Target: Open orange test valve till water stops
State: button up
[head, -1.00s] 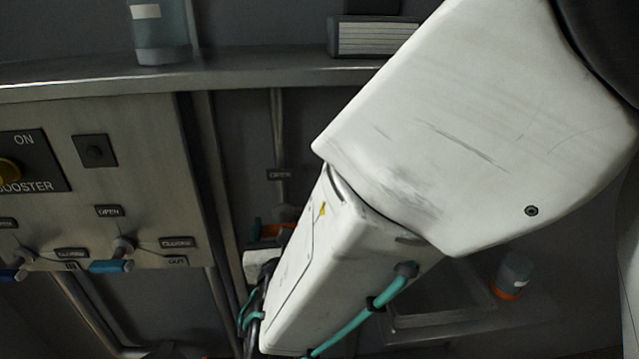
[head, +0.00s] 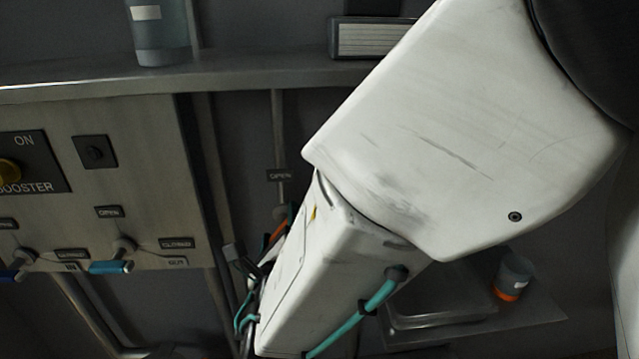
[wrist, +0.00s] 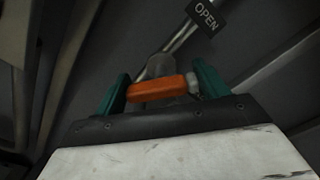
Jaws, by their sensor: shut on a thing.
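The orange test valve handle (wrist: 157,88) lies between the two teal fingers of my gripper (wrist: 162,90) in the wrist view. My gripper is shut on the handle. In the head view a tilted sliver of the orange handle (head: 275,232) shows beside my white arm, which hides most of the gripper. An OPEN label (head: 279,175) sits on the pipe above the valve; it also shows in the wrist view (wrist: 206,16). I cannot see any water.
A panel at left holds a blue-handled valve (head: 110,267), another dark blue handle (head: 12,272) and a yellow booster knob (head: 9,170). A metal shelf (head: 230,70) carries a bottle (head: 160,35). A cup with an orange band (head: 513,277) stands beside a tray (head: 440,302) at lower right.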

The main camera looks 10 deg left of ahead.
jog(key=n, duration=0.3)
jog(key=shift+a+f+n, duration=0.1)
jog(key=shift+n, duration=0.2)
jog(key=shift+f+n, duration=0.1)
jog(key=shift+n, duration=1.7)
jog(key=o, duration=1)
jog(key=shift+s, duration=0.1)
jog(key=v, duration=0.7)
jog(key=shift+s, duration=0.35)
